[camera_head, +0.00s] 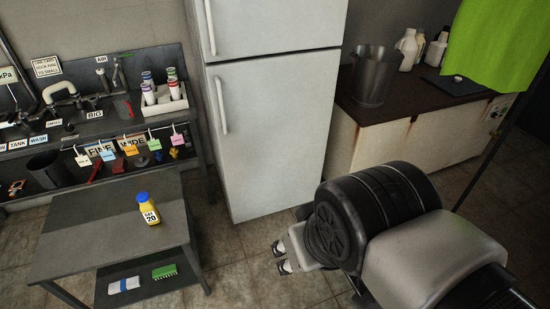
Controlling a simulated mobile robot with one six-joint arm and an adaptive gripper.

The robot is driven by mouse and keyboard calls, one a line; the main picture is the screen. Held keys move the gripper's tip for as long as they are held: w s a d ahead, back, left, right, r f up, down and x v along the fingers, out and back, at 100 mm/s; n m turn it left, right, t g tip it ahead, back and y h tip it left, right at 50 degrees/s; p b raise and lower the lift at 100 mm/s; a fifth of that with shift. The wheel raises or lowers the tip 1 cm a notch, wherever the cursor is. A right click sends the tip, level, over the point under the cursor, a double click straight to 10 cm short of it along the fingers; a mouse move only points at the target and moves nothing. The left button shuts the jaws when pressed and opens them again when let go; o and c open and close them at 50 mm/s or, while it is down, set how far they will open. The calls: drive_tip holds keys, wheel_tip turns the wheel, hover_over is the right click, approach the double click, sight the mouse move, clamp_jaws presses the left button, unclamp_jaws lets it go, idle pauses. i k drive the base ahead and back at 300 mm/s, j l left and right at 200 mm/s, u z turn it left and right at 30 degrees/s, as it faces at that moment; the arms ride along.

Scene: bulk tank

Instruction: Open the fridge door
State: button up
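The white fridge (275,125) stands at the back middle and has two doors. The upper door (280,25) and the larger lower door (280,140) both look shut. Each has a vertical bar handle by its left edge: the upper handle (209,27) is cut off by the frame top, and the lower handle (221,106) shows whole. My gripper (280,258) is in front of and below the lower door, to the right of and well below its handle. Its two fingers are apart and point left, with nothing between them. It looks clear of the fridge.
A low grey table (110,232) with a yellow bottle (148,209) stands front left. A bench (60,130) with pipes and bottles is left of the fridge. A rusty counter (420,115) with a metal bucket (373,76) stands right. Tiled floor (235,268) lies between table and gripper.

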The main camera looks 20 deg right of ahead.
sight(272, 113)
drive_tip(key=i+j, duration=1.1)
drive_tip(key=i+l+z, duration=0.05)
